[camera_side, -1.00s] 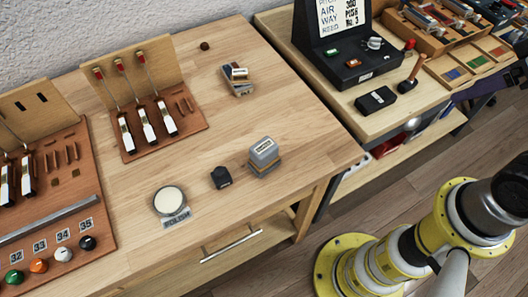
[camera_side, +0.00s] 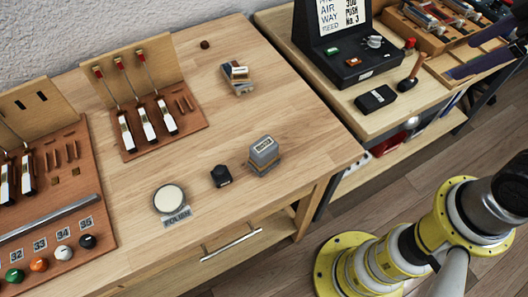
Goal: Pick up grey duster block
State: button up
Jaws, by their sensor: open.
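The grey duster block (camera_side: 264,152) stands on the wooden bench near its front right edge. It has a white label on its top and a brownish lower layer. My gripper (camera_side: 463,57) enters at the right edge of the view, with two dark purple fingers spread apart. It is open and empty, over the second bench, well to the right of the block and apart from it.
A small black block (camera_side: 221,176) sits just left of the duster block, and a round white-topped tin (camera_side: 169,199) is further left. A stacked coloured block (camera_side: 237,79) lies behind. A black sign box (camera_side: 345,55) stands on the right bench.

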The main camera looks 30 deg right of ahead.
jog(key=w+a+r+n+g, duration=0.2)
jog(key=w+a+r+n, duration=0.1)
jog(key=w+a+n, duration=0.4)
jog(key=n+g, duration=0.4)
jog(key=n, duration=0.4)
send_near(264, 155)
jog(key=shift+w+d+f, duration=0.25)
jog(key=shift+w+d, duration=0.3)
jog(key=shift+w, duration=0.35)
notch_tip(264, 155, down, 13)
jog(key=shift+a+f, duration=0.1)
jog(key=shift+f, duration=0.15)
grip_shut()
jog(key=shift+r, duration=0.1)
